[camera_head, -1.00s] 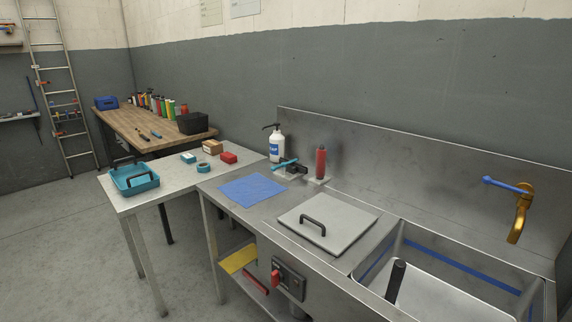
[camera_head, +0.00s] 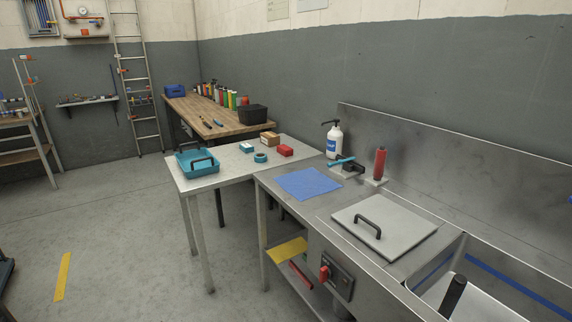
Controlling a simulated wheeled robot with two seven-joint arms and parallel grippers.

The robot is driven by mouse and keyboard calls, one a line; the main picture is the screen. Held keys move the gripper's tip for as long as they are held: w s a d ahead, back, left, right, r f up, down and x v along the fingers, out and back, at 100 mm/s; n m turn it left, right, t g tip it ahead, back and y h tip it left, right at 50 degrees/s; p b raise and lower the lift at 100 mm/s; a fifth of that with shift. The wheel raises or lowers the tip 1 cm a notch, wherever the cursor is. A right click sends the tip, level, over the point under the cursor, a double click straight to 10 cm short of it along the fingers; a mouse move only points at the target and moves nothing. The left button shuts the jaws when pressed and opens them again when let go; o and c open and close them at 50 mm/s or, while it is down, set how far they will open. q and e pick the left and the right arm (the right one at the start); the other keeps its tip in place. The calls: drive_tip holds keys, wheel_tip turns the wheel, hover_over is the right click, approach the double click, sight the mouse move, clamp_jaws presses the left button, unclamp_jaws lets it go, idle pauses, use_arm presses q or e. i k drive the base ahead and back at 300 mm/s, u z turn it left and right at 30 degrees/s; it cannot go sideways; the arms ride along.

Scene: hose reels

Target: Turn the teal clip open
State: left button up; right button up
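A teal clip (camera_head: 341,161) with a lever-like bar sits on a black block (camera_head: 353,165) at the back of the steel counter, between the white pump bottle and the red cylinder. It is small here, and I cannot tell its exact position. Neither of my grippers shows in the head view.
The steel counter (camera_head: 322,206) holds a blue mat (camera_head: 308,183), a white pump bottle (camera_head: 333,142), a red cylinder (camera_head: 379,163) and a lid with a black handle (camera_head: 384,225). A side table (camera_head: 215,179) carries a teal tray (camera_head: 197,163). Floor at left is open.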

sight(330, 164)
drive_tip(key=u, duration=0.6)
drive_tip(key=i, duration=1.6)
drive_tip(key=z, duration=2.65)
